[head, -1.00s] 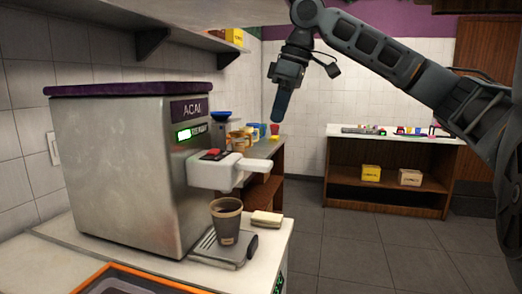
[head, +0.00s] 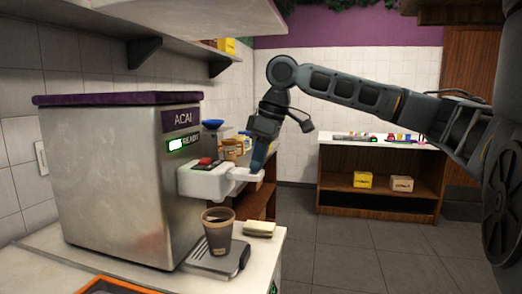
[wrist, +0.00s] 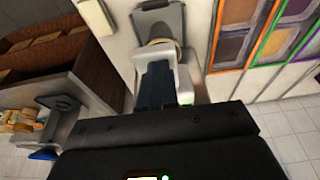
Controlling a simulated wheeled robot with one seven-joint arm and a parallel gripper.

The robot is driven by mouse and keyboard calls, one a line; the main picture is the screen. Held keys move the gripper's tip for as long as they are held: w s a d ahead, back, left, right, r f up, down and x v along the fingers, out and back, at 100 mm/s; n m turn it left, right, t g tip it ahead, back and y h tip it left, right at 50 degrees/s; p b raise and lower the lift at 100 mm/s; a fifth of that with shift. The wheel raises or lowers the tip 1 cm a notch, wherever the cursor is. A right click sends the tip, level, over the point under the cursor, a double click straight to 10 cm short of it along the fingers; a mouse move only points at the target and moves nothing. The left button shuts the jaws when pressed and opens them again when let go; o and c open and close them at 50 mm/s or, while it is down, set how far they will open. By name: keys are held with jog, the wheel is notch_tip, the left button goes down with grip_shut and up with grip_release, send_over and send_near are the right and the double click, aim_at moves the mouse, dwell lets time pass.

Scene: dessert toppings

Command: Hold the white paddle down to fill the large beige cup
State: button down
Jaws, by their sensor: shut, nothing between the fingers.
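The steel açaí machine (head: 120,185) has a white dispensing head (head: 205,182) with a white paddle (head: 243,174) reaching out to the right. My gripper (head: 258,168) is shut and empty, pointing down, its fingertips at the paddle's outer end. I cannot tell whether they press it. In the wrist view the fingers (wrist: 155,88) lie against the white paddle (wrist: 185,88). A large brown cup (head: 219,238) with a dark band stands upright on the drip tray (head: 206,262) below the head; its contents are unclear. The cup is partly hidden behind my fingers in the wrist view (wrist: 160,40).
An orange-edged container (head: 122,285) is at the front. A shelf (head: 160,35) overhangs the machine. Behind, a wooden counter (head: 380,202) holds boxes, with open floor before it.

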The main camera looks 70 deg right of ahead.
aim_at(262, 176)
jog(key=shift+f, duration=0.1)
dwell(0.3)
jog(key=shift+s+f+t+b, duration=0.25)
jog(key=shift+f+t+b, duration=0.3)
jog(key=shift+t+b, duration=0.15)
jog(key=shift+s+f+t+b, duration=0.2)
jog(key=shift+f+t+b, duration=0.3)
jog(key=shift+t+b, duration=0.2)
jog(key=shift+s+f+t+y+b, duration=0.15)
jog(key=shift+f+t+b, duration=0.3)
jog(key=shift+t+b, duration=0.3)
jog(key=shift+s+f+t+y+b, duration=0.15)
jog(key=shift+f+t+b, duration=0.25)
jog(key=shift+t+b, duration=0.35)
jog(key=shift+w, duration=0.1)
jog(key=shift+f, duration=0.15)
